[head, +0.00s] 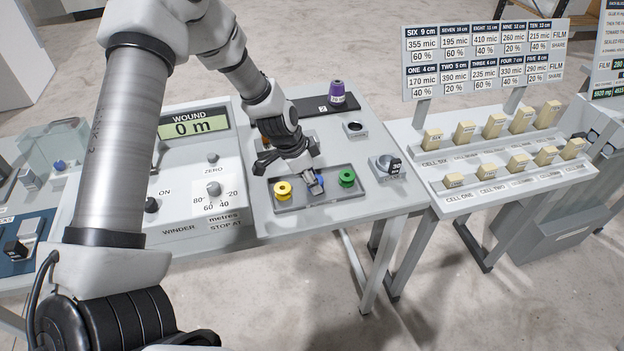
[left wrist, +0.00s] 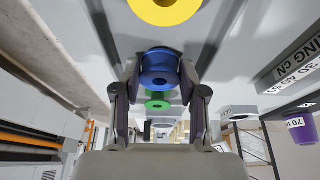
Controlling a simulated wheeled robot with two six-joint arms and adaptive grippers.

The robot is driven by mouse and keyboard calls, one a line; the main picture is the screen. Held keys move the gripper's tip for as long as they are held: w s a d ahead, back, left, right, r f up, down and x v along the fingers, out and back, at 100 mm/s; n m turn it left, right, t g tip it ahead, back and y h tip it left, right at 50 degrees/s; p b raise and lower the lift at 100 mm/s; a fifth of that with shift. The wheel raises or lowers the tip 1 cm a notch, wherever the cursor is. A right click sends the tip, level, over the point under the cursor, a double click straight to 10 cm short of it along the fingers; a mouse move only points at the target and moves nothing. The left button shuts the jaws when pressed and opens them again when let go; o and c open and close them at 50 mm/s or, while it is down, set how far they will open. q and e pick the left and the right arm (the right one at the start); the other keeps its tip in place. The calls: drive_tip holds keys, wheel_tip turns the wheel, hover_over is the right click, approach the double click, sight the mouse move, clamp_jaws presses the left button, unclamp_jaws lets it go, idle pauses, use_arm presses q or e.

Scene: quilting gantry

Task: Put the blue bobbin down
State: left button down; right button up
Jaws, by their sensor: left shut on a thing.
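The blue bobbin (left wrist: 159,68) is between the two fingers of my left gripper (left wrist: 160,80) in the left wrist view. In the head view my left gripper (head: 314,186) points down over the middle of a shallow grey tray (head: 290,209), and a bit of blue (head: 321,181) shows beside the fingers. I cannot tell whether the bobbin touches the tray floor. A yellow bobbin (head: 283,191) stands in the tray to the left, and a green bobbin (head: 347,178) to the right. My right gripper is not in view.
A purple spool (head: 337,91) stands on a black mat (head: 318,106) behind the tray. The winder panel (head: 190,180) is to the left. A grey block with a black tag (head: 386,168) is right of the tray. A rack of cream blocks (head: 500,160) stands further right.

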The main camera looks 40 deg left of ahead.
use_arm(q)
drive_tip(key=shift+d+f+b, duration=0.15)
drive_tip(key=shift+f+b, duration=0.15)
drive_tip(key=c, duration=0.6)
unclamp_jaws()
drive_tip(key=shift+w, duration=0.15)
drive_tip(key=shift+c, duration=0.2)
drive_tip(key=shift+r, duration=0.2)
drive_tip(key=p+v, duration=0.6)
drive_tip(key=shift+r, duration=0.45)
drive_tip(key=p+v, duration=0.1)
drive_tip(key=v, duration=0.4)
drive_tip(key=shift+s+r+p, duration=0.1)
drive_tip(key=shift+s+p, duration=0.15)
drive_tip(key=shift+p, duration=0.1)
